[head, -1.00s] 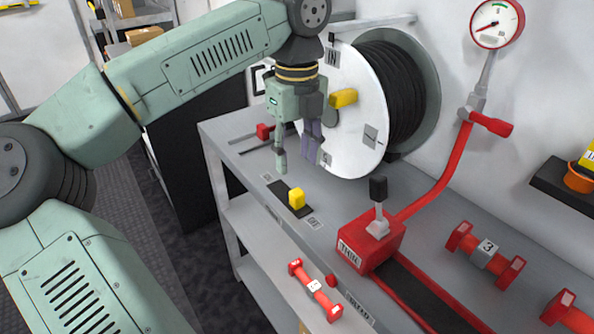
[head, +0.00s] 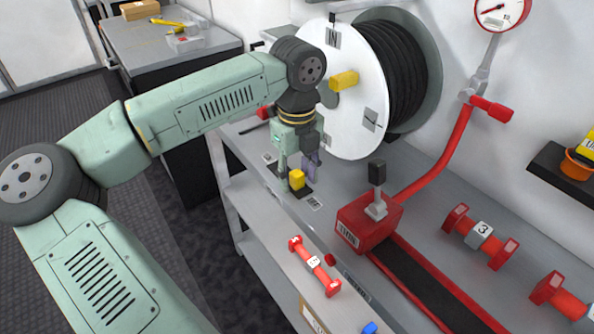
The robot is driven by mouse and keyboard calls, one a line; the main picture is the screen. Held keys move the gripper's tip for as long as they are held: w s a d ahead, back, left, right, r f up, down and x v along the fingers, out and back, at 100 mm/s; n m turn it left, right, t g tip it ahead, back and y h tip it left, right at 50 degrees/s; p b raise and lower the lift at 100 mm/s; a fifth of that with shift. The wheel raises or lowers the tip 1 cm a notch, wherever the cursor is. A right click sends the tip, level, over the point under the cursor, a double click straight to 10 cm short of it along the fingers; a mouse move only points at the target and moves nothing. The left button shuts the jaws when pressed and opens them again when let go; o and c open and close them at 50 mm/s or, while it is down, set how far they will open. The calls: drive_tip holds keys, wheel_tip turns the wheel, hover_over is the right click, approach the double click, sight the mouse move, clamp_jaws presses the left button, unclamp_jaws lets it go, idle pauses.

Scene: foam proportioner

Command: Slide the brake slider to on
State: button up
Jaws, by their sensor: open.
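A yellow slider knob (head: 297,180) stands on a short black track (head: 303,193) set in the grey bench top. The knob is near the track's front end, beside a small label (head: 314,203). Another small label (head: 269,158) lies at the far end; I cannot read either surely. My gripper (head: 296,184) points down and is open. One finger is left of the knob and the other is behind it to the right. I cannot tell whether either finger touches the knob. The gripper hides the middle of the track.
A red knob (head: 264,113) is behind my gripper. The hose reel (head: 346,120) with a yellow handle (head: 344,80) stands close behind. A red box with a black-topped lever (head: 377,172) is to the right. Red dumbbell-shaped pieces (head: 480,237) lie farther right.

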clamp_jaws()
idle(0.6)
idle(0.3)
